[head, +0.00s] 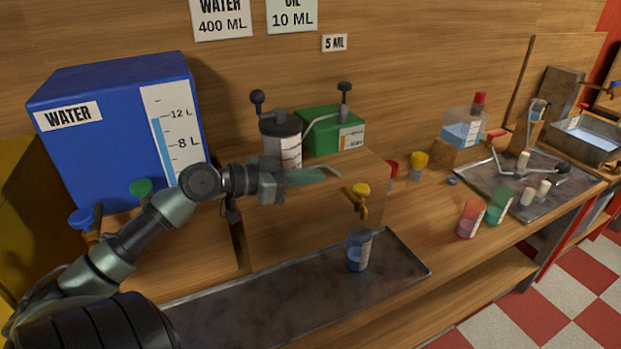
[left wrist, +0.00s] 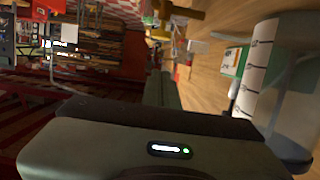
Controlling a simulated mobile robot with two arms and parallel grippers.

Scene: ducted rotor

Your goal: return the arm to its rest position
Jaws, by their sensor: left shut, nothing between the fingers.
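My left arm comes in from the left in the head view. Its gripper (head: 318,176) is shut and empty. It points right, in front of the wooden box below the white-and-dark pump dispenser and left of the yellow-handled tap (head: 360,195). In the left wrist view the shut fingers (left wrist: 162,88) show at the middle, with the graduated cylinder (left wrist: 262,75) close on the right. My right gripper is not in view.
A blue water tank (head: 115,135) stands at the left. A cup (head: 358,250) of blue liquid stands on the metal tray (head: 290,300) below the tap. Red (head: 470,218) and green (head: 498,205) cups stand at the right. Space above the tray's left part is clear.

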